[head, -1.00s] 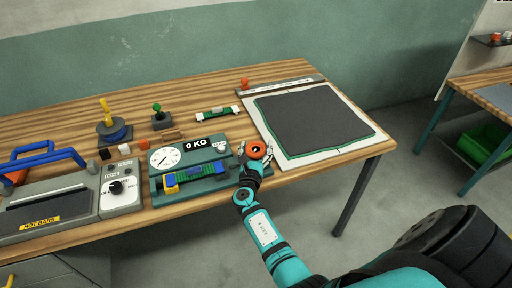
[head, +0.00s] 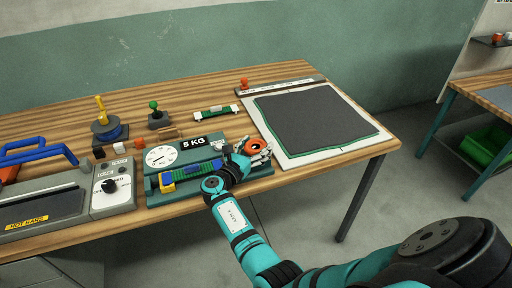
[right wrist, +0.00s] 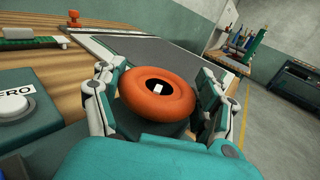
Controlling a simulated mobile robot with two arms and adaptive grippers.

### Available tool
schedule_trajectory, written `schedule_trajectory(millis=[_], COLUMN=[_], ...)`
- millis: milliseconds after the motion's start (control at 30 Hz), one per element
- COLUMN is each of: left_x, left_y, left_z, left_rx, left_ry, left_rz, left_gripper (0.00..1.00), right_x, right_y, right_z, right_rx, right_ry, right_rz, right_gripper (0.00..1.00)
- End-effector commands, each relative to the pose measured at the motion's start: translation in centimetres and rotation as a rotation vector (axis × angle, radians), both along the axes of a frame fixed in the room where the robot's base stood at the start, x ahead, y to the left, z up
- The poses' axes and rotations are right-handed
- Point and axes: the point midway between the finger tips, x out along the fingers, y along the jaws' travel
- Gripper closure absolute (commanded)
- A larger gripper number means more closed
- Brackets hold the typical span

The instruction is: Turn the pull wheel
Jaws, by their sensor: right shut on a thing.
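The orange pull wheel (head: 254,146) sits at the right end of the green pull tester (head: 153,186) on the wooden bench. In the right wrist view the wheel (right wrist: 158,93) is a ring with a dark hub and a white mark. My right gripper (head: 256,152) has its fingers on either side of the wheel, closed on its rim; in the wrist view the fingers (right wrist: 160,95) show left and right of it. The dial (head: 160,156) has a dark needle, and the display (head: 195,142) reads 5 KG. A green and blue strip (head: 200,167) lies along the tester. My left gripper is not in view.
A hot-bar sealer (head: 42,205) and a grey control box (head: 112,188) stand left of the tester. A dark mat (head: 315,116) on a white sheet lies to the right. Small spools and tools stand behind. Floor is open in front.

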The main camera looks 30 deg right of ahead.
Motion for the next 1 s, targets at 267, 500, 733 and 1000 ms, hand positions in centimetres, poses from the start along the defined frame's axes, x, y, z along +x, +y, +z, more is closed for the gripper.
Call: schedule_trajectory(millis=[267,500,733,1000], left_x=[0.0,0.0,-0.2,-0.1], left_y=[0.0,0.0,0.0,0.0], left_z=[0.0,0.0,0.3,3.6], left_rx=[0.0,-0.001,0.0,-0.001], left_ry=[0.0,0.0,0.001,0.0], left_rz=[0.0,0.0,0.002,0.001], left_gripper=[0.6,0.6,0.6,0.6], right_x=[0.1,0.0,0.0,-0.2], right_y=[0.0,0.0,0.0,-0.2], right_z=[0.1,0.1,0.1,0.7], right_rx=[-0.001,0.0,-0.001,-0.003], right_ry=[-0.003,-0.001,0.0,0.004], right_rz=[0.001,0.001,0.009,0.186], right_gripper=[0.22,0.04,0.04,0.04])
